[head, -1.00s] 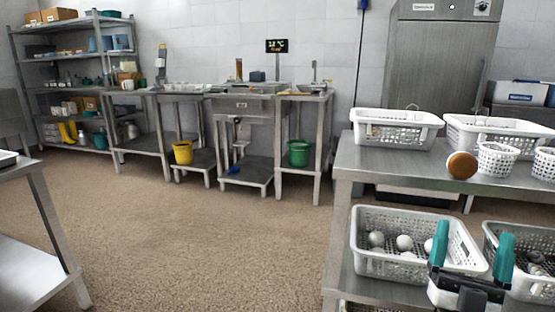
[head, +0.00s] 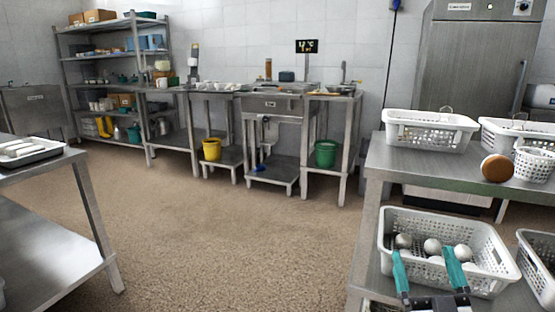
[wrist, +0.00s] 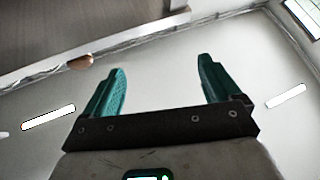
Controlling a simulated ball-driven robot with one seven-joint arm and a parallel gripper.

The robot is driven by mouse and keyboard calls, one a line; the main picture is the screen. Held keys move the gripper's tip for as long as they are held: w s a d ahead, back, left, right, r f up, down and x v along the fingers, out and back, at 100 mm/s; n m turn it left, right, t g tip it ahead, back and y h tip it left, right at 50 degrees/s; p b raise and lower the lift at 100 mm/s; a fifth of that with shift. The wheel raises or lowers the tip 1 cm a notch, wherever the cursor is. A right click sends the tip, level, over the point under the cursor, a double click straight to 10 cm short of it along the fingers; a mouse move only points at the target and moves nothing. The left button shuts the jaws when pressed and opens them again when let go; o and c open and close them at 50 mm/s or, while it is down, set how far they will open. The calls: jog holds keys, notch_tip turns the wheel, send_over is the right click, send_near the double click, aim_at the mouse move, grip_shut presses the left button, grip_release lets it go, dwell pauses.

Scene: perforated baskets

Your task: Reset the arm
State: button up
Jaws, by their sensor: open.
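My gripper (head: 430,272) shows at the bottom right of the head view, its two teal fingers spread apart with nothing between them. It overlaps the front of a white perforated basket (head: 490,283) on the lower shelf; I cannot tell how far apart they are. In the wrist view the gripper (wrist: 160,85) is also open and empty, with the ceiling and wall behind it. Several white round items (head: 432,246) lie in that basket.
A steel table (head: 415,167) on the right carries white baskets (head: 430,131) and a brown round object (head: 497,168). Another steel table (head: 85,180) stands at left with a tray (head: 25,152). The floor (head: 220,245) between them is clear.

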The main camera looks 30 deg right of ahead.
jog(key=a+f+n+g+y, duration=0.2)
jog(key=a+f+g+y, duration=0.35)
jog(key=f, duration=0.55)
jog(key=a+f+n+g+y, duration=0.1)
jog(key=a+f+g+y, duration=0.4)
jog(key=f, duration=0.6)
jog(key=s+a+f+g, duration=0.3)
jog(key=s+f+g, duration=0.2)
jog(key=s, duration=0.4)
jog(key=s+a+f+g, duration=0.3)
jog(key=s+f+g, duration=0.15)
jog(key=s, duration=0.45)
notch_tip(320, 180, up, 33)
jog(key=g+p, duration=0.1)
jog(key=p, duration=3.1)
jog(key=shift+s+p, duration=0.15)
jog(key=shift+p, duration=0.25)
jog(key=shift+y, duration=0.25)
